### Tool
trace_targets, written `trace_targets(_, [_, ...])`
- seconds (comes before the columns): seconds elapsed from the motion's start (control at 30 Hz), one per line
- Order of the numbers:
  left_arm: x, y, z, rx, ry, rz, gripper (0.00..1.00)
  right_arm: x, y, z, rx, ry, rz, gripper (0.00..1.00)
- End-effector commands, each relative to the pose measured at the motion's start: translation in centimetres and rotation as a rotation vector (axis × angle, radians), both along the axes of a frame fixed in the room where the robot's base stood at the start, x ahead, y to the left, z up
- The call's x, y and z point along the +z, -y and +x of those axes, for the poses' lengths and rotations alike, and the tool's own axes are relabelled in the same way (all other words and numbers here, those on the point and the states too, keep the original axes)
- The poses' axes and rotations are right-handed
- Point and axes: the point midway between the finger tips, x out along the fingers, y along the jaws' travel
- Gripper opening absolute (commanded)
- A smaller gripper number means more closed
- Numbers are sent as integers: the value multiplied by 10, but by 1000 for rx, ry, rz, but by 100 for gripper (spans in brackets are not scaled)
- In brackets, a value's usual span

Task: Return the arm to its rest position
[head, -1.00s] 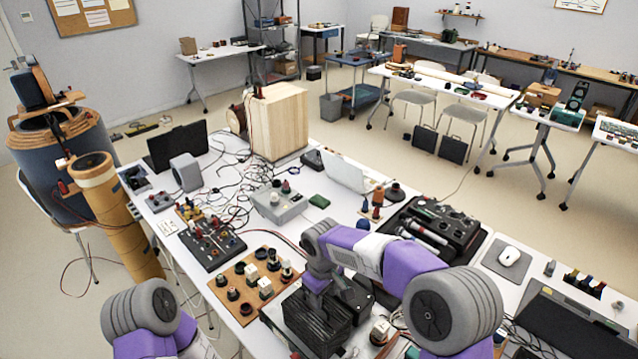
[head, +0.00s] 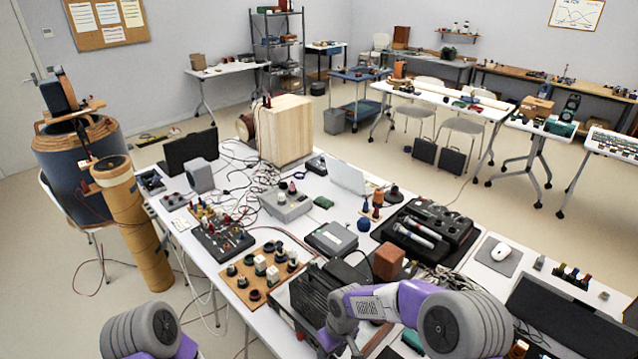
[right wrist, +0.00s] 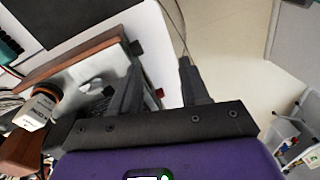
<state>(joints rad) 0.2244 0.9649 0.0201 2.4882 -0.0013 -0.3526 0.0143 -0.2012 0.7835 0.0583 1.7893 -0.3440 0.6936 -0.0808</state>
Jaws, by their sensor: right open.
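My right arm (head: 400,305) comes in from the lower right in the head view. It bends at a grey joint and runs down past the bottom edge, so its gripper is out of that view. In the right wrist view my right gripper (right wrist: 158,78) is open, its two dark fingers apart with nothing between them. It is by the table's edge, with bare floor past the right finger. Only the grey and purple upper part of my left arm (head: 145,332) shows at the head view's lower left; its gripper is out of view.
Close to the right arm are a black ribbed box (head: 308,308), a reddish-brown block (head: 388,261) and a wooden board of knobs (head: 240,283). A wood-framed panel (right wrist: 75,62) lies left of the gripper in the wrist view.

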Motion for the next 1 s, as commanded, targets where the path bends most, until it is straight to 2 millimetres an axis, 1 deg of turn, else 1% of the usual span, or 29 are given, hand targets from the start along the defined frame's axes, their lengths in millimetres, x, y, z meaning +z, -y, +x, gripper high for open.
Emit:
trace_targets(0.03, [0,0,-1,-1,-2,0,43,-16,4,-11,-36,-22,23,46])
trace_targets(0.07, [0,0,-1,-1,-2,0,43,-26,6,-18,-61,-31,39,46])
trace_targets(0.17, [0,0,-1,0,-3,-1,43,-60,14,-44,-172,-66,96,46])
trace_targets(0.2, [0,0,-1,0,-3,-1,43,-74,18,-57,-230,-80,119,46])
trace_targets(0.27, [0,0,-1,0,-3,-1,43,-94,25,-80,-329,-102,152,46])
trace_targets(0.3, [0,0,-1,0,-3,-1,43,-106,30,-95,-397,-113,168,46])
trace_targets(0.43, [0,0,-1,-1,-2,0,43,-132,46,-142,-607,-137,195,46])
trace_targets(0.47, [0,0,-1,-1,-2,0,43,-135,50,-152,-653,-139,195,46])
trace_targets(0.5, [0,0,-1,0,-2,0,43,-140,55,-166,-712,-144,192,46])
trace_targets(0.6, [0,0,-1,0,-3,-1,43,-146,68,-199,-850,-150,174,46])
trace_targets(0.63, [-11,0,-1,0,-2,0,43,-158,67,-195,-845,-139,177,46])
trace_targets(0.7, [-28,0,-1,-1,-3,-1,43,-174,66,-191,-838,-134,180,46])
trace_targets(0.8, [-43,0,-2,-1,-4,0,43,-188,66,-191,-836,-134,180,46])
trace_targets(0.9, [-50,0,-2,0,-3,0,43,-196,66,-191,-835,-134,180,46])
trace_targets(1.0, [-52,0,-2,0,-3,-1,43,-198,66,-191,-834,-133,181,46])
